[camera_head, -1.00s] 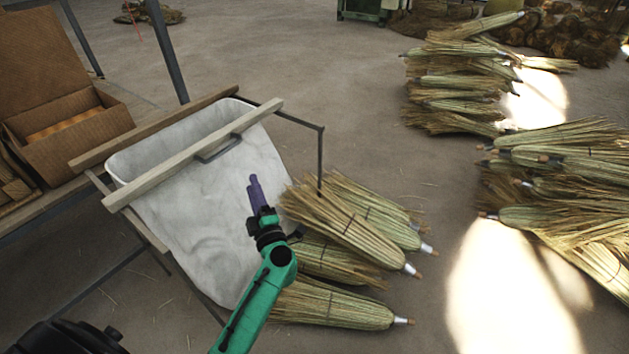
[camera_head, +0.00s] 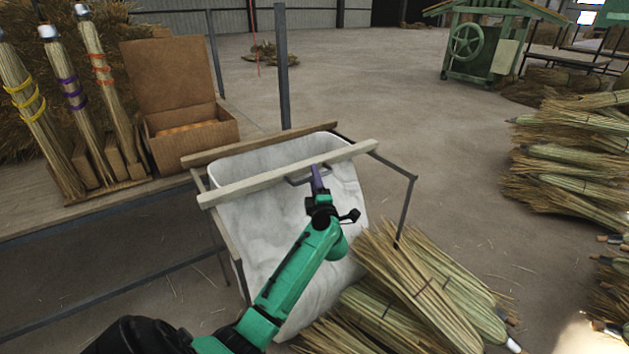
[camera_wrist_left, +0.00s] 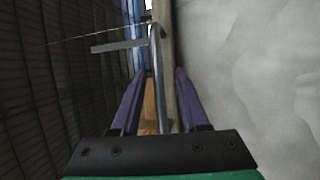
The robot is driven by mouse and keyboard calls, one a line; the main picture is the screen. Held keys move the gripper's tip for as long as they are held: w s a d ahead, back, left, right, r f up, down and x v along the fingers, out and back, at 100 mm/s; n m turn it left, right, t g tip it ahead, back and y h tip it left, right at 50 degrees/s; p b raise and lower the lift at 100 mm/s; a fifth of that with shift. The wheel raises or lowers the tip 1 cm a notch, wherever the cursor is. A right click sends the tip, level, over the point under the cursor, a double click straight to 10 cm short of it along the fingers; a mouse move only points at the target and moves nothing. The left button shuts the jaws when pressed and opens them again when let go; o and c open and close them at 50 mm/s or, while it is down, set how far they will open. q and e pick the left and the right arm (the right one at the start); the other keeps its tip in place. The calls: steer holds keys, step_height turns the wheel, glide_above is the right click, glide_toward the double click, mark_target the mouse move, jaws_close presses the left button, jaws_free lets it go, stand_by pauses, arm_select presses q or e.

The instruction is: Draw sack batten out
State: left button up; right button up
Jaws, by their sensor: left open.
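The sack batten (camera_head: 240,185) is a pale wooden bar lying across the front of the white sack's (camera_head: 250,225) mouth on a frame. It has a dark metal handle (camera_head: 292,182) on its front side. My left gripper (camera_head: 317,176), with purple fingers, is at the handle's right part, in front of the batten. In the left wrist view, the open fingers (camera_wrist_left: 156,85) stand either side of the grey handle bar (camera_wrist_left: 156,55), with the batten (camera_wrist_left: 166,60) just beyond. Whether they touch the handle cannot be told. My right gripper is out of view.
A second wooden bar (camera_head: 225,149) lies behind the sack's mouth. A bench at left bears a cardboard box (camera_head: 190,125) and upright bound brooms (camera_head: 70,85). Broom bundles (camera_head: 425,285) lie right of the sack.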

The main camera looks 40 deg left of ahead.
arm_select(q)
jaws_close()
stand_by(1.4)
